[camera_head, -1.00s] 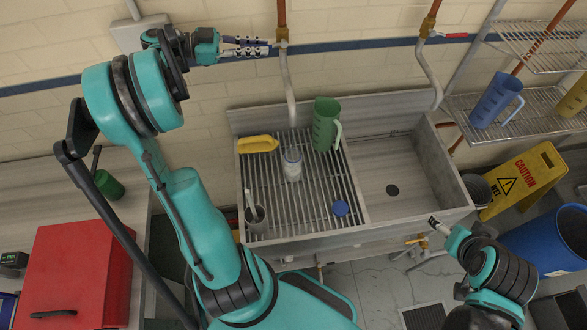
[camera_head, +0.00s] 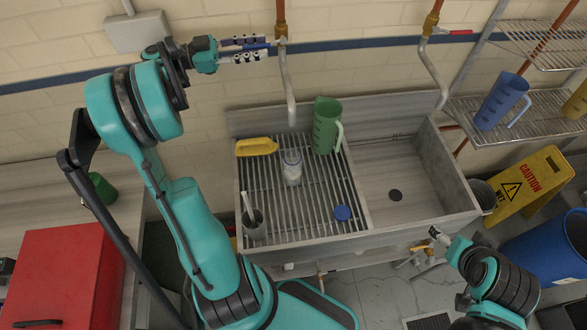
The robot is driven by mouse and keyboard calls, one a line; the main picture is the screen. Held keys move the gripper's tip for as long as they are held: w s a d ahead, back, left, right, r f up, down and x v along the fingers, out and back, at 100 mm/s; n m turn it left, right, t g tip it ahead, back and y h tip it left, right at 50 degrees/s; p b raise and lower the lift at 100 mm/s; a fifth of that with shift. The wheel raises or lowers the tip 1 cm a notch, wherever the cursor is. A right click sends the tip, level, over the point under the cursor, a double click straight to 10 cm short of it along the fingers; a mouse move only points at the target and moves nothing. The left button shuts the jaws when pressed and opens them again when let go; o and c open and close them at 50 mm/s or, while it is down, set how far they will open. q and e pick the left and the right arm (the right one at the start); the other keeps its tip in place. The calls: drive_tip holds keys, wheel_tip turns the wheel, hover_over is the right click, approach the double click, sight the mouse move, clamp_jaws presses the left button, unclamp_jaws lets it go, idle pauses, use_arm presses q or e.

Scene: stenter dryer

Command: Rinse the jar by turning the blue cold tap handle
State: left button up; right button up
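The blue cold tap handle (camera_head: 256,45) sticks out to the left of the left wall pipe. My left gripper (camera_head: 265,48) is at it, with its fingers parted, one above and one below the handle; I see no clear grip. The clear jar (camera_head: 291,168) stands upright on the slatted rack of the sink, below the end of the left spout (camera_head: 291,118). It looks whitish inside; no water stream shows. My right gripper (camera_head: 434,232) is in front of the sink's right side, away from the jar, too small to tell open or shut.
The right basin (camera_head: 395,165) is empty. A red tap handle (camera_head: 459,32) is on the right pipe. A caution sign (camera_head: 527,187) stands right.

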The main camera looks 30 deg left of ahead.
use_arm(q)
drive_tip(key=v, duration=0.7)
drive_tip(key=shift+s+a, duration=0.25)
drive_tip(key=shift+a, duration=0.05)
